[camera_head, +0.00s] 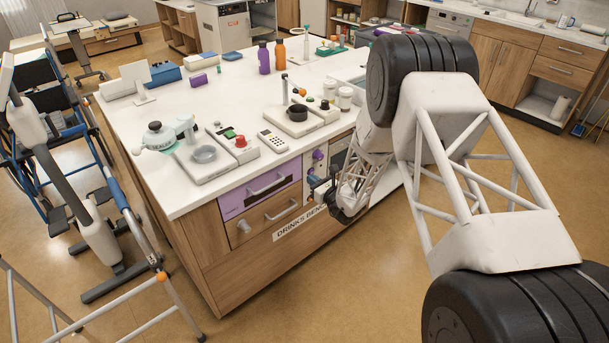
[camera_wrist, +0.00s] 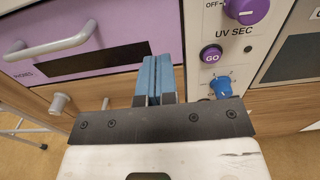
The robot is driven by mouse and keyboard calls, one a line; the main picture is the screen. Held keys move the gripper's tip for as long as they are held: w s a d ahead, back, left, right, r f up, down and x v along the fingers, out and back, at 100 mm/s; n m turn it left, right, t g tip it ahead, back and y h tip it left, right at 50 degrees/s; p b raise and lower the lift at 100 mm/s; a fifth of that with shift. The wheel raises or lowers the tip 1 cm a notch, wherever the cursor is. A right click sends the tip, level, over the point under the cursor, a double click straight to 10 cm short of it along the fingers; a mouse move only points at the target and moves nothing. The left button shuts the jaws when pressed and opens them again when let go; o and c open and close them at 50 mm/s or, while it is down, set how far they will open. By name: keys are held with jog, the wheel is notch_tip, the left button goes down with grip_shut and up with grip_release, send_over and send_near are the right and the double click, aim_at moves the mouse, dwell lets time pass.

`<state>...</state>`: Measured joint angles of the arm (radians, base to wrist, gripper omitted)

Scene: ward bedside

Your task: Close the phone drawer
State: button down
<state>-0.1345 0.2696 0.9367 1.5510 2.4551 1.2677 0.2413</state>
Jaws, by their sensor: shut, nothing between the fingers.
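The phone drawer has a purple front (camera_head: 260,190) in the left part of the bench, with a pale bar handle. In the wrist view its purple front (camera_wrist: 120,25) fills the upper left, with a small "PHONES" label, a dark strip and the handle at left. The front looks about level with the bench face; I cannot tell if a small gap stays. My gripper (camera_head: 316,186) is in front of the bench, just right of the drawer. In the wrist view its blue fingers (camera_wrist: 154,76) are together and empty, over the drawer's lower right edge. Contact cannot be told.
A wooden drawer (camera_head: 266,219) with a handle and a knob lies below. Right of the purple front is a control panel (camera_wrist: 215,50) with a purple dial, a GO button and a blue knob. Appliances and a keypad (camera_head: 272,141) stand on the benchtop. A wheelchair (camera_head: 65,150) is at left.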

jog(key=v, duration=0.7)
jog(key=shift+r, duration=0.1)
dwell(0.4)
jog(key=s+a+r+n+g, duration=0.1)
jog(key=s+r+n+g, duration=0.55)
jog(key=s+r, duration=0.4)
jog(key=s+r+n+g, duration=0.5)
jog(key=s+r+n, duration=0.25)
jog(key=r, duration=0.65)
jog(key=s+d+r+n+h, duration=0.4)
jog(key=s+d, duration=0.2)
jog(key=s, duration=0.4)
jog(key=s+d+r+n+t+h, duration=0.1)
jog(key=s+d+r+n+h, duration=0.3)
jog(key=s, duration=0.5)
jog(key=s+d+r+n+h, duration=0.4)
jog(key=s+d, duration=0.4)
jog(key=s, duration=0.2)
jog(key=shift+s+d+r+n+h, duration=0.2)
jog(key=shift+s+r+n+h, duration=0.2)
jog(key=shift+r+h, duration=0.1)
